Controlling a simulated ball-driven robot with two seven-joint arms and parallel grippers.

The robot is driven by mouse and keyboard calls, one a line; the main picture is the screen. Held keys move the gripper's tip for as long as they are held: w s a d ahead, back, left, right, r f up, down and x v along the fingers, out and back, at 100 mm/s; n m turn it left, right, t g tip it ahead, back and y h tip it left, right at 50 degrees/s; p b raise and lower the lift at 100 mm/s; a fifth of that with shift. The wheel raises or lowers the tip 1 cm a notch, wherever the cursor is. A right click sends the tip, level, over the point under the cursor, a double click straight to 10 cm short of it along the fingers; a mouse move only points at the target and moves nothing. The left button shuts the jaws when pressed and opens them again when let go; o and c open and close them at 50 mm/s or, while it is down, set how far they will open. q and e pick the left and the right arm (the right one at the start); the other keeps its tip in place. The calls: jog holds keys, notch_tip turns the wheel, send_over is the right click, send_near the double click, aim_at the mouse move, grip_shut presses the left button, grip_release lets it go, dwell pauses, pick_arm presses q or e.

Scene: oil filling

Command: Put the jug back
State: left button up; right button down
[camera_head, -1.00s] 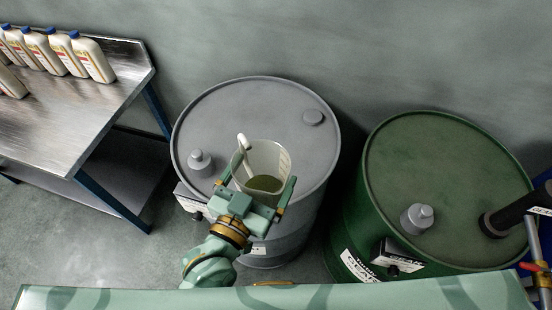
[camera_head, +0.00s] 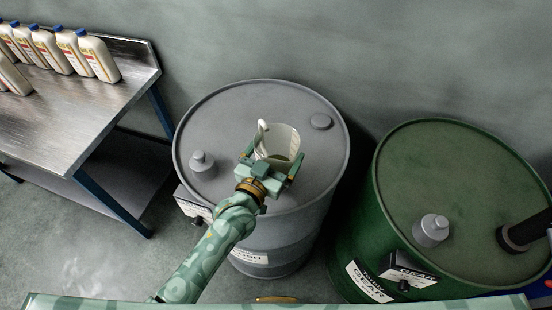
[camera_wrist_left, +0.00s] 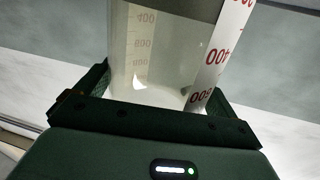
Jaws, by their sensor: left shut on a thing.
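In the left wrist view the jug (camera_wrist_left: 165,55) stands between the fingers and shows measuring marks and red numbers. I cannot tell if the jug's base touches the drum lid. My right gripper is not in view.
A green drum (camera_head: 440,165) with a dark pump pipe (camera_head: 525,232) stands at the right. A metal table (camera_head: 85,105) at the left holds several white bottles (camera_head: 98,58). The grey drum has a small cap (camera_head: 202,163) and a bung (camera_head: 320,121). A wall is behind.

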pick_arm(q)
jog(key=shift+f, duration=0.85)
jog(key=shift+f, duration=0.2)
jog(key=o, duration=1.4)
jog(key=shift+o, duration=0.2)
jog(key=shift+r, duration=0.25)
jog(key=p+v, duration=0.1)
jog(key=v, duration=1.1)
jog(key=shift+f, duration=0.1)
